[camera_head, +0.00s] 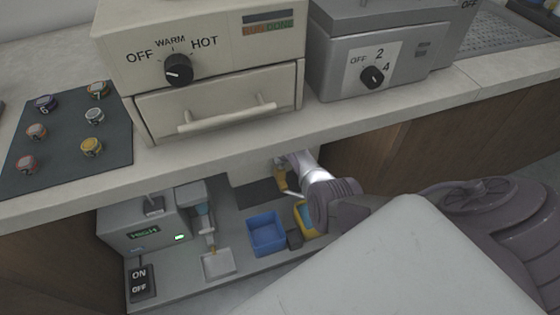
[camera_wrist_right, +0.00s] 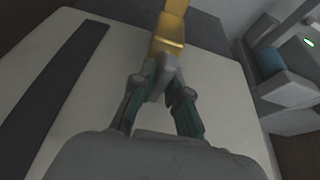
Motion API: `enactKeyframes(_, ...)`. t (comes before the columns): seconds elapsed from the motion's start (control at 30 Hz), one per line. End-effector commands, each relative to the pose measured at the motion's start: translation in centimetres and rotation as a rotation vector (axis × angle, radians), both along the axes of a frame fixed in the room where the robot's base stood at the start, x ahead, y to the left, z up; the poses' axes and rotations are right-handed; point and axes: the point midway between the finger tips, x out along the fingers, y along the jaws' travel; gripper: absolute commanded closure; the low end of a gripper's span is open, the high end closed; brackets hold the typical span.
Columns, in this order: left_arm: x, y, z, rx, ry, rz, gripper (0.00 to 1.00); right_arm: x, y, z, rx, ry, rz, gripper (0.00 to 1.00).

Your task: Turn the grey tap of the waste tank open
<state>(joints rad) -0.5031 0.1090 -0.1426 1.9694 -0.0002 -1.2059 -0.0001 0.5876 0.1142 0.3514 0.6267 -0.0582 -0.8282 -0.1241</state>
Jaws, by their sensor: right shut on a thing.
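The waste tank shows in the right wrist view as a pale body (camera_wrist_right: 85,95) with a dark strip on its left. A yellow spout or pipe (camera_wrist_right: 168,32) rises from the middle of the picture. The grey tap (camera_wrist_right: 162,72) sits at its near end, between the fingertips of my right gripper (camera_wrist_right: 162,88), which is shut on it. In the head view my right gripper (camera_head: 284,172) reaches under the counter beside a small yellow part (camera_head: 281,184). The tap is too small and covered there to tell its angle. My left gripper is in neither view.
The counter edge (camera_head: 225,142) overhangs my right arm. Below it stand a blue bin (camera_head: 266,233), a yellow-rimmed container (camera_head: 306,221) close to my arm, a machine with a display (camera_head: 140,233) and an ON/OFF switch (camera_head: 141,283). An oven-like press (camera_head: 205,70) stands on top.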

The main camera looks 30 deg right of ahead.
Motion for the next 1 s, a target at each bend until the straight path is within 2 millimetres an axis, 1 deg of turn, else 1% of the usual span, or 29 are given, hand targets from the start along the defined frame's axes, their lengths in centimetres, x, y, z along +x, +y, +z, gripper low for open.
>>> enactKeyframes(0.03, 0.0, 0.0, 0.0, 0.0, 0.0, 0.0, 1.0, 0.0, -0.1, 0.1, -0.002, -0.001, -0.001, 0.82)
enactKeyframes(0.17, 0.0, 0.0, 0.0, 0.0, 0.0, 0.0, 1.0, 0.0, -0.1, 0.1, -0.001, -0.001, 0.0, 0.61)
enactKeyframes(0.47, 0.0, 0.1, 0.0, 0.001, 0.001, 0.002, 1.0, 0.0, 0.0, 0.0, -0.001, -0.001, -0.001, 0.61)
enactKeyframes(0.63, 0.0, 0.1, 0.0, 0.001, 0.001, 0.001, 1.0, -0.1, 0.0, 0.5, -0.001, -0.002, -0.001, 0.61)
enactKeyframes(0.83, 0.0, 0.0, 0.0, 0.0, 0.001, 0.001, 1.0, -0.9, 0.1, 2.2, -0.001, -0.003, -0.001, 0.61)
enactKeyframes(1.0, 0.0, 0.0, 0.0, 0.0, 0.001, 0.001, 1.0, -1.7, 0.3, 4.3, -0.001, -0.003, -0.001, 0.61)
